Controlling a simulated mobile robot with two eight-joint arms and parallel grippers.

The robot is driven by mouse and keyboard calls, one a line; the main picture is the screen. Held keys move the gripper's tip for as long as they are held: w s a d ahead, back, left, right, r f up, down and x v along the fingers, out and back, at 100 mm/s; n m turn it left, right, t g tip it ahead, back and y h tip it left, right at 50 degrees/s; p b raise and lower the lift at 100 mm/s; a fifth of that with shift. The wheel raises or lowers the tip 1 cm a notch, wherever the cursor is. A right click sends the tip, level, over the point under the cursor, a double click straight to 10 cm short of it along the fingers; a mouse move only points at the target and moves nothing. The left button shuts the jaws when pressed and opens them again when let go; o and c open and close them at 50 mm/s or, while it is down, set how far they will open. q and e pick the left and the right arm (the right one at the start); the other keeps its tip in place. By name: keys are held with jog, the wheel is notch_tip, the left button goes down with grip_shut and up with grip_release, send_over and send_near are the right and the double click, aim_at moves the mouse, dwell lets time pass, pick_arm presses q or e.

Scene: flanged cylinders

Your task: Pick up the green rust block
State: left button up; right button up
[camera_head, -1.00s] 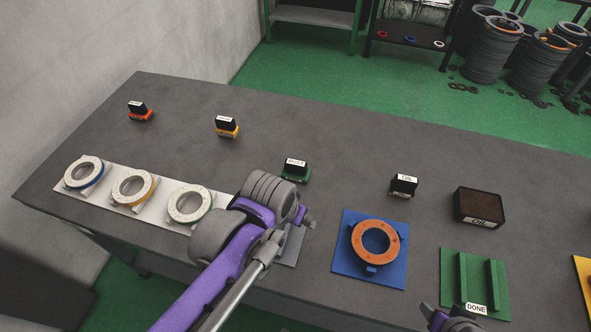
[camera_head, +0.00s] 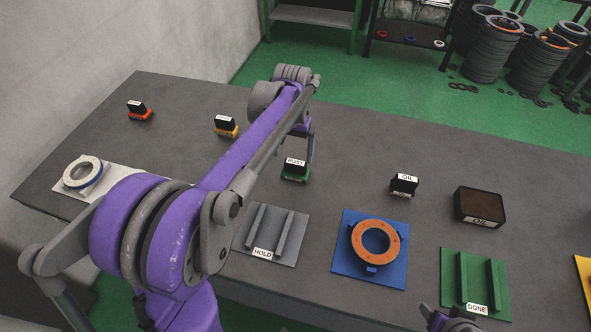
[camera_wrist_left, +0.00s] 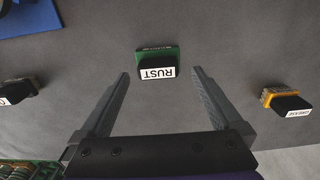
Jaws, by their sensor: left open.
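The green rust block (camera_head: 295,171) stands on the grey table, with a black top, a white RUST label and a green base. In the left wrist view the rust block (camera_wrist_left: 156,64) lies ahead of my left gripper, centred between the lines of its fingers and just beyond the tips. My left gripper (camera_wrist_left: 159,72) is open and empty. In the head view my left gripper (camera_head: 306,140) hangs just behind the rust block, its fingers partly hidden. Part of my right arm shows at the bottom edge, its fingers not clear.
A yellow-based block (camera_head: 227,127) and a red-based block (camera_head: 140,111) stand to the left. An OIL block (camera_head: 403,185) and a dark OIL box (camera_head: 480,206) stand right. In front are the HOLD plate (camera_head: 285,240), blue plate (camera_head: 345,262) with an orange ring, and green DONE plate (camera_head: 451,285).

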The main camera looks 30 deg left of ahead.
aim_at(295, 164)
pick_arm(q)
jog(key=f, duration=0.6)
jog(key=shift+w+d+f, duration=0.15)
jog(key=shift+w+f, duration=0.05)
jog(key=shift+w, duration=0.1)
jog(key=shift+c, duration=0.3)
jog(key=c, duration=1.4)
notch_tip(295, 164, up, 10)
jog(key=shift+r, duration=0.1)
